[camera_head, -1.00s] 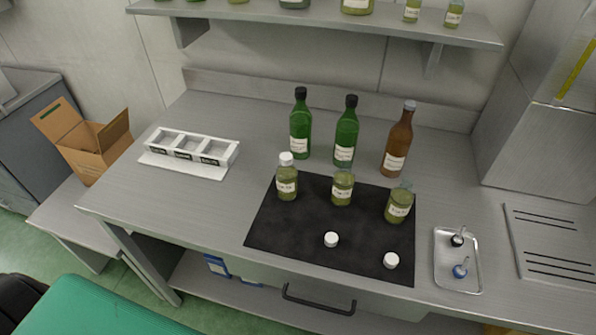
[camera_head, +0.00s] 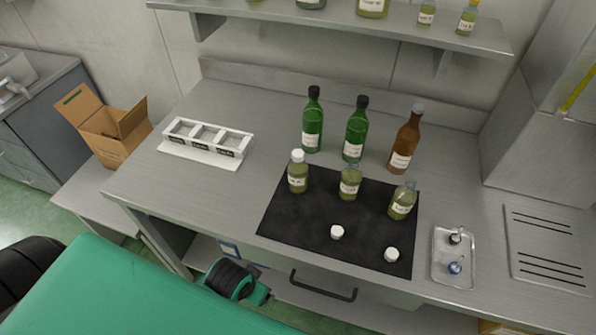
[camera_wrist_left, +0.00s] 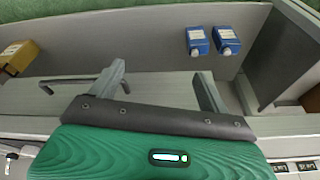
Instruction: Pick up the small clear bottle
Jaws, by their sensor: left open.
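Three small clear bottles with yellow-green contents and white labels stand on the black mat (camera_head: 300,225). The left one (camera_head: 298,178) has a white cap; the middle one (camera_head: 349,184) and the right one (camera_head: 402,203) look uncapped. Two loose white caps lie on the mat, one near the middle (camera_head: 337,232) and one at the right (camera_head: 391,255). My left gripper (camera_wrist_left: 160,86) is open and empty in the left wrist view, with the lower shelf beyond its fingers. My left arm shows below the counter's front edge in the head view, away from the bottles. My right gripper is out of view.
Two green bottles (camera_head: 312,128) (camera_head: 355,135) and a brown bottle (camera_head: 404,146) stand behind the mat. A white three-compartment rack (camera_head: 200,155) is at left, a metal tray (camera_head: 438,270) at right. Blue containers (camera_wrist_left: 198,42) (camera_wrist_left: 228,42) stand below. A drawer handle (camera_head: 322,290) projects in front.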

